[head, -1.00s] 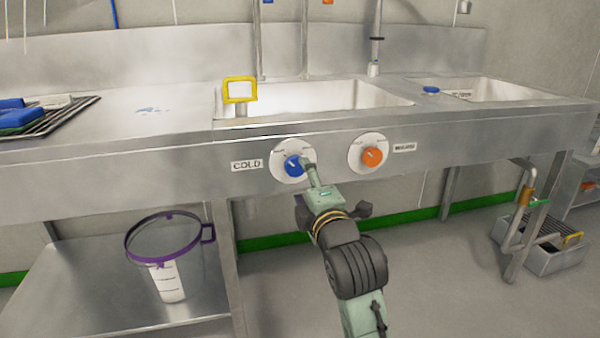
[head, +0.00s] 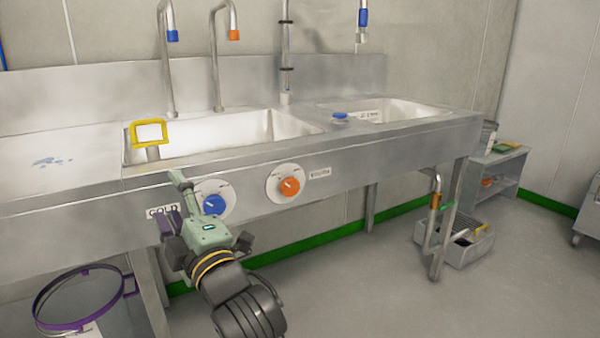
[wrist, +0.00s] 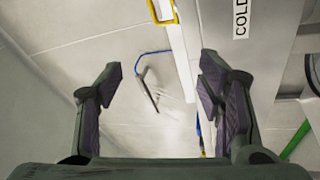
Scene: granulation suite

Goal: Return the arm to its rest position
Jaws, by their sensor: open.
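My gripper (head: 176,203) is open and empty in front of the sink's front panel, left of the blue knob (head: 214,204) on its white dial. It partly covers the COLD label (head: 158,212). In the wrist view, the two purple-padded fingers of my gripper (wrist: 160,72) stand wide apart with nothing between them. The COLD label also shows at the upper right there (wrist: 240,18). My arm reaches up from the bottom of the head view, slightly bent.
The steel sink (head: 90,192) spans the view. An orange knob (head: 289,186) sits right of the blue one. A yellow frame (head: 150,121) stands at the basin. A purple-rimmed container (head: 85,325) is below left.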

